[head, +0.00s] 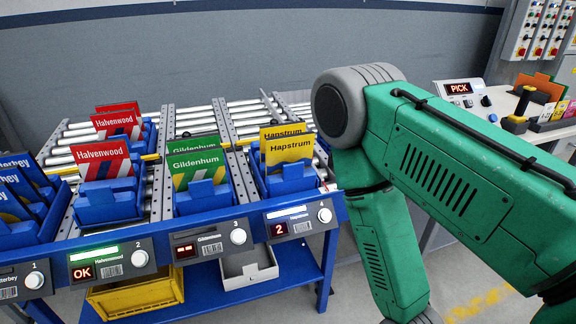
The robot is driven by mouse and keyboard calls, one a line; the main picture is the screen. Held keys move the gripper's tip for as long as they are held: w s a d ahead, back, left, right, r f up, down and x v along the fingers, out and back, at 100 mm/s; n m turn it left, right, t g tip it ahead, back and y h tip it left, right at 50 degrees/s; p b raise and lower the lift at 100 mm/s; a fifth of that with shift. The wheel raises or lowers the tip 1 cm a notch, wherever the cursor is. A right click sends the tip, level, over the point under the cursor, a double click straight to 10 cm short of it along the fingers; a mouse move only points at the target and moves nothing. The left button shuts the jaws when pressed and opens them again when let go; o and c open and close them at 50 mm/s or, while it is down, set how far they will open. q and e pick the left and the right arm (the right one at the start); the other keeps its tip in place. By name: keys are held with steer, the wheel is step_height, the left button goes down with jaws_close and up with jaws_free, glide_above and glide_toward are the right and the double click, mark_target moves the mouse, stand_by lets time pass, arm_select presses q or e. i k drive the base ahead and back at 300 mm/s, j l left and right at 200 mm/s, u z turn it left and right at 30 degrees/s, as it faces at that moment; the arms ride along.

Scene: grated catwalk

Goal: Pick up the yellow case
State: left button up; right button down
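Two yellow cases labelled Hapstrum stand upright, one behind the other, in a blue bin at the right end of the rack. The front yellow case (290,151) shows its printed face; the rear yellow case (283,130) shows only its upper part. The front wall of their blue bin (288,184) hides their lower parts. A green arm of mine comes in from the right, bends at a grey joint and runs down past the rack's right end. Its gripper is out of frame below. My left arm and gripper do not show.
Red Halvenwood cases (103,161), green Gildenhum cases (197,165) and blue cases (18,190) fill neighbouring bins. A yellow crate (135,297) and a grey bin (248,268) sit underneath. A PICK panel (461,98) stands behind my arm at right.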

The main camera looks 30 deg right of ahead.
mark_target(280, 150)
steer(key=z, duration=0.8)
